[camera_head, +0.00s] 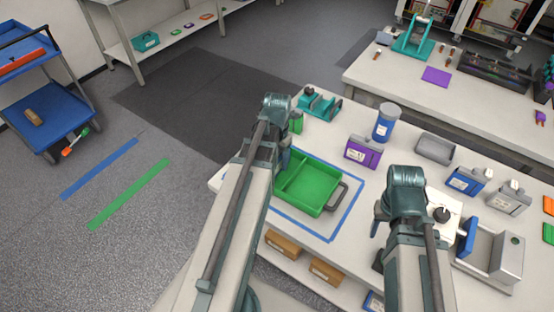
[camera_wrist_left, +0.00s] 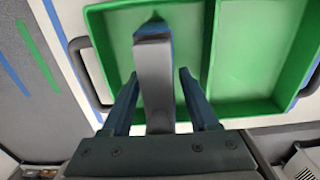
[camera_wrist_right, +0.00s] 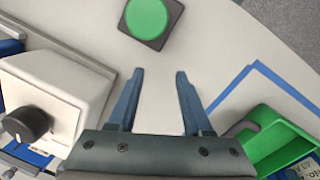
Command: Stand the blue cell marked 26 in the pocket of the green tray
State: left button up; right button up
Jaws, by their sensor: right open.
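The green tray (camera_head: 327,211) sits on the near table, and the left wrist view also shows it (camera_wrist_left: 250,108). A divider splits it into compartments. My left gripper (camera_wrist_left: 158,74) is over the tray's left compartment, its fingers apart. Between them is a grey bar-like piece (camera_wrist_left: 155,85) with blue at its far end; no marking on it is visible. A narrow gap shows beside its right side. My own arm hides this spot in the head view. A blue cell (camera_head: 466,180) stands at the right, its number unreadable. My right gripper (camera_wrist_right: 160,72) is open and empty over the table.
A purple cell (camera_head: 362,153), a blue canister (camera_head: 385,123) and a grey cradle (camera_head: 435,149) stand behind the tray. A white box with a black knob (camera_wrist_right: 55,95) and a green button (camera_wrist_right: 147,17) flank my right gripper. Blue tape (camera_head: 346,222) borders the tray.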

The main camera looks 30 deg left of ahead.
pick_arm(q)
jog(key=shift+r, duration=0.2)
pick_arm(e)
jog(key=shift+r, duration=0.15)
pick_arm(q)
notch_tip(320, 180, up, 12)
jog(key=p, duration=1.2)
pick_arm(e)
notch_tip(320, 180, up, 12)
